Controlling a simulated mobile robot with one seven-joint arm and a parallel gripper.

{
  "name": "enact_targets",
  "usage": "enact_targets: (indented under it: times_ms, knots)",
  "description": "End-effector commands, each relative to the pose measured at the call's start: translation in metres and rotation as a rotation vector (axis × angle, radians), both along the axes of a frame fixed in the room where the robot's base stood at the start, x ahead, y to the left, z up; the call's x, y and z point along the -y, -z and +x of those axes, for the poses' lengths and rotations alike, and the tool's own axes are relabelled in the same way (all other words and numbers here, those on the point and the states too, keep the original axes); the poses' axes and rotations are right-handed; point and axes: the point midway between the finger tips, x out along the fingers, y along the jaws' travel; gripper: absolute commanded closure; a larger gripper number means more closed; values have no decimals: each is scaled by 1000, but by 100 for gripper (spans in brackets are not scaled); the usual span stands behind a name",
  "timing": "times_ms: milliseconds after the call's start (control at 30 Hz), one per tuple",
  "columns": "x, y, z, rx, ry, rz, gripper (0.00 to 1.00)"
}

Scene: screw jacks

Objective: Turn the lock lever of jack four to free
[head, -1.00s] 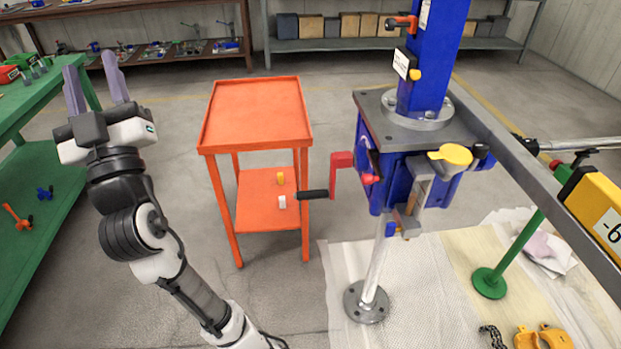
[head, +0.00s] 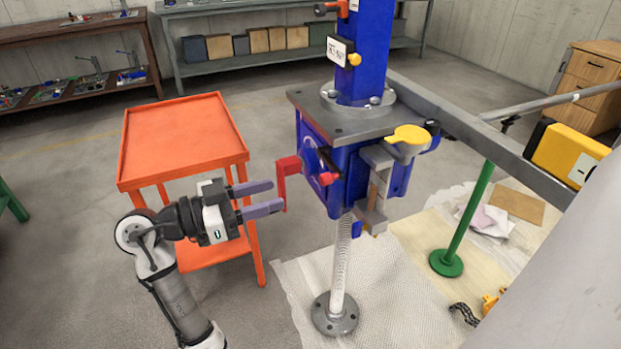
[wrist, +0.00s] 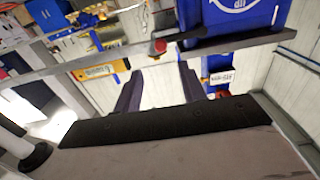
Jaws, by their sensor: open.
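A blue jack body (head: 350,170) hangs under a grey top plate (head: 345,122) on a blue column (head: 362,45). On its left face is a black lever with a red knob (head: 328,179); a red knob on a black rod (wrist: 157,47) shows at the top of the wrist view, beside the blue body (wrist: 235,15). A red crank (head: 287,178) sticks out left of the body; its black handle is hidden. My gripper (head: 278,196) is open and empty, its fingers pointing right. In the head view the fingertips overlap or lie close to the crank; I cannot tell if they touch.
An orange cart (head: 180,135) stands behind and left of my arm. A grey rail (head: 460,120) runs right from the jack, with a yellow box (head: 567,155) on it. A screw post (head: 340,265) stands below the body on a round foot.

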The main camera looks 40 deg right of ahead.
Motion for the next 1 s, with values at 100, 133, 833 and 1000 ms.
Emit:
enact_targets:
  times_ms: [100,133,833,1000]
  knots:
    - [27,-3,-8,-2,5,0,59]
    - [33,-2,-9,-2,4,0,59]
    - [106,0,-25,-1,-5,0,59]
    - [106,0,-25,-1,-5,0,66]
